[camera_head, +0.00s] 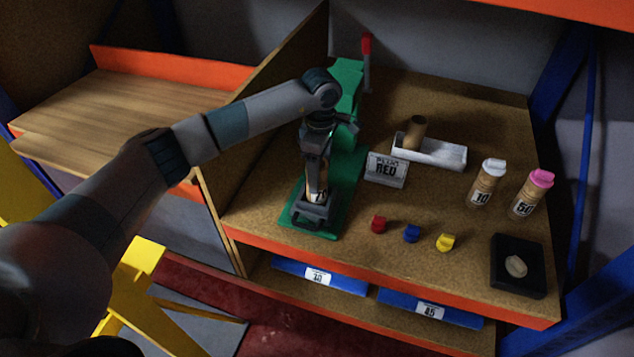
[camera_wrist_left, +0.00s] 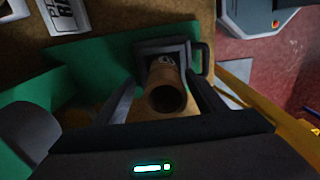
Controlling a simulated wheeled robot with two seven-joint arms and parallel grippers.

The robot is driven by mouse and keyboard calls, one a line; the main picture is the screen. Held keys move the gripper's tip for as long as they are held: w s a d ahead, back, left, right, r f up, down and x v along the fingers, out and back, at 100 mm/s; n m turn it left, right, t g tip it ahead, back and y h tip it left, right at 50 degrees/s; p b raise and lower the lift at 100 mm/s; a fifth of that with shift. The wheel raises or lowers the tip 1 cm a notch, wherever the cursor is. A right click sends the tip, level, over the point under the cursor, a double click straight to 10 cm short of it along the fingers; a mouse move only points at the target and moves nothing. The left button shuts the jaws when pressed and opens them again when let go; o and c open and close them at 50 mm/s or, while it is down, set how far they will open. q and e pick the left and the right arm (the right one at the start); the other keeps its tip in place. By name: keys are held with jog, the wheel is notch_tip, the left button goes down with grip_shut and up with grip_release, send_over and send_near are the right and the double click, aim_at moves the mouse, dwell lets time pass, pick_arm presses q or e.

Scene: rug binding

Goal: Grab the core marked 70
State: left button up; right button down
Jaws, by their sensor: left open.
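A brown cardboard core (camera_head: 317,191) stands in a dark grey holder (camera_head: 308,212) on the green machine base. The left wrist view shows the same core (camera_wrist_left: 166,84), its hollow end facing the camera. A pale label is on its side, but I cannot read the number. My left gripper (camera_head: 313,172) points down over this core. In the left wrist view the gripper (camera_wrist_left: 165,100) is open, with one finger on each side of the core and gaps between. My right gripper is not in view.
Red, blue and yellow pieces (camera_head: 445,242) and a black tray (camera_head: 503,283) lie nearer the front edge. A wooden panel (camera_head: 285,95) stands left.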

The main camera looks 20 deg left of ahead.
pick_arm(q)
jog(key=f+p, duration=0.3)
jog(key=f, duration=0.1)
jog(key=shift+s+a, duration=0.25)
jog(key=shift+s, duration=0.1)
jog(key=shift+f, duration=0.4)
jog(key=shift+w, duration=0.1)
jog(key=shift+c, duration=0.3)
jog(key=c, duration=1.2)
jog(key=shift+r, duration=0.2)
